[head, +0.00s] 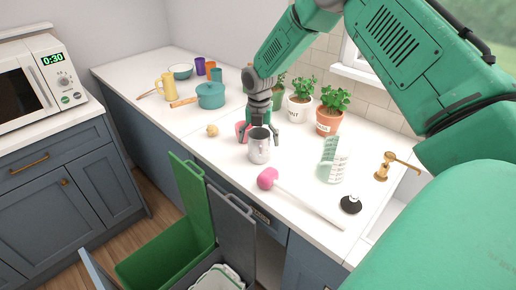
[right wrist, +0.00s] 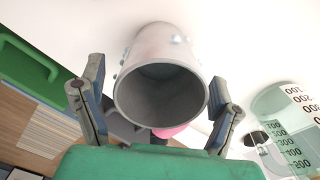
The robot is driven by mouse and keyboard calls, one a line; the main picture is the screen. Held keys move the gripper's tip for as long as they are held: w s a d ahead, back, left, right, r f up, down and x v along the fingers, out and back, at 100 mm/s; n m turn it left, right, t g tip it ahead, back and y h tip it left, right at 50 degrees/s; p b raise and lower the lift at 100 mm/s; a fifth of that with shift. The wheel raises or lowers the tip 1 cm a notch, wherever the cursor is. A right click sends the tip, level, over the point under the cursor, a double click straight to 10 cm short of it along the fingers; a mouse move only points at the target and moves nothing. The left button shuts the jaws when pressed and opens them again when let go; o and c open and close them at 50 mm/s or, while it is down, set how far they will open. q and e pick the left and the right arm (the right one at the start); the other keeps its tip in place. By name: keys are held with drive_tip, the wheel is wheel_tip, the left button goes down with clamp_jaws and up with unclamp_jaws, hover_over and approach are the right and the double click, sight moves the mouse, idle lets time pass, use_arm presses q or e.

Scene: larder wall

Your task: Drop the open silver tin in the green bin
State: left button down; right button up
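The open silver tin (head: 259,150) stands upright on the white counter near its front edge. In the right wrist view, the tin (right wrist: 160,45) shows its round open mouth toward the camera, and its inside looks dark and empty. My right gripper (head: 262,131) is over the tin, pointing down. Its two fingers (right wrist: 160,110) are spread to either side of the tin, with gaps between fingers and wall. The green bin (head: 143,262) stands on the floor at the counter front, lid (head: 190,195) raised. My left gripper is not in view.
A grey bin with raised lid (head: 232,228) adjoins the green bin. A pink cup (head: 240,130) is close behind the tin. Potted plants (head: 330,118) stand behind.

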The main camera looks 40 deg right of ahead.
drive_tip(key=shift+d+f, duration=0.1)
drive_tip(key=shift+d, duration=0.1)
drive_tip(key=c, duration=1.2)
drive_tip(key=shift+o, duration=0.2)
drive_tip(key=shift+a, duration=0.2)
